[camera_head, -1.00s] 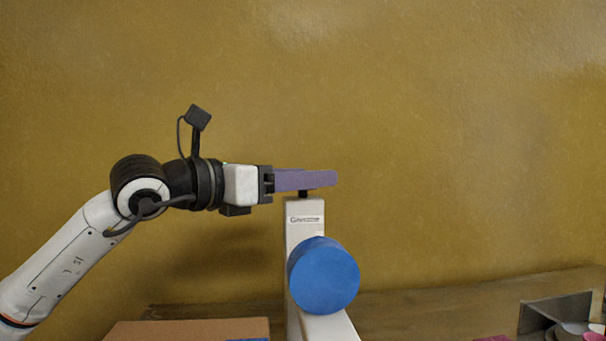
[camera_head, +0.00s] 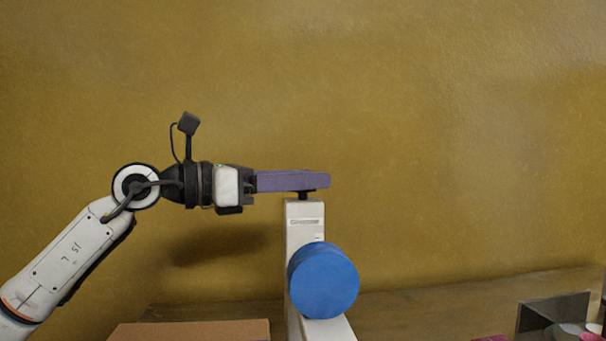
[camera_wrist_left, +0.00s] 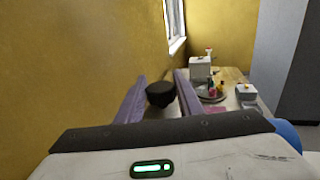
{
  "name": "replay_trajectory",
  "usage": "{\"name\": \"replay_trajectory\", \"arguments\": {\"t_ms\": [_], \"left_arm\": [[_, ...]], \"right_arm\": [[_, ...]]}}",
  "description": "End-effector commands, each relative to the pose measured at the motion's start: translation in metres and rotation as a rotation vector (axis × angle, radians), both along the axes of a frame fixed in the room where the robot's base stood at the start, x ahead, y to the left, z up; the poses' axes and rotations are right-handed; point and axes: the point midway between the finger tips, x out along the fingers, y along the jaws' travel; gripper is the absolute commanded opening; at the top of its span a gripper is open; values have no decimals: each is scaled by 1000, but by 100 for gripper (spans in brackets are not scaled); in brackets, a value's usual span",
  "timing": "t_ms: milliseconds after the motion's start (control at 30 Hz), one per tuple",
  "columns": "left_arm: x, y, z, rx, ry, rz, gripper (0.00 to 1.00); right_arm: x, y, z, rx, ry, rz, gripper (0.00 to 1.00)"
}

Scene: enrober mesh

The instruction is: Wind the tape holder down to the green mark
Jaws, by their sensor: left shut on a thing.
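A white post (camera_head: 305,233) stands upright in the middle of the head view. A big blue disc (camera_head: 323,280), apparently the tape roll on its holder, sits against the front of the post. The post's black knob (camera_head: 304,195) is at its top; it also shows between two purple fingers in the left wrist view (camera_wrist_left: 160,94). My left gripper (camera_head: 316,180) reaches level from the left over the post and is shut on the knob. The green mark is not visible. My right gripper is not in view.
A cardboard-coloured box (camera_head: 190,330) lies left of the post's base. A dark metal-sided holder (camera_head: 553,311) with round items stands at the far right. The yellow wall (camera_head: 430,120) is behind. The left wrist view shows a cluttered table with white containers (camera_wrist_left: 200,68).

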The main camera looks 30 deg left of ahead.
Motion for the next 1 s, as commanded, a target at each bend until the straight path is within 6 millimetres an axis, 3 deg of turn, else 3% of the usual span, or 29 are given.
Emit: {"name": "replay_trajectory", "arguments": {"t_ms": [300, 700, 733, 800, 1000], "left_arm": [[1, 0, 0, -6, 5, -188, 11], [0, 0, -1, -1, -2, -213, 11], [0, 0, -1, -1, -2, -213, 38], [0, 0, -1, -1, -2, -213, 50], [0, 0, 0, -2, -2, -212, 52]], "right_arm": [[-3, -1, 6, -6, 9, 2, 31], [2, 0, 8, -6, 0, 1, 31], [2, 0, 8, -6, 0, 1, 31], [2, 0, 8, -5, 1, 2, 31], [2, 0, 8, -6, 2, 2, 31]]}}
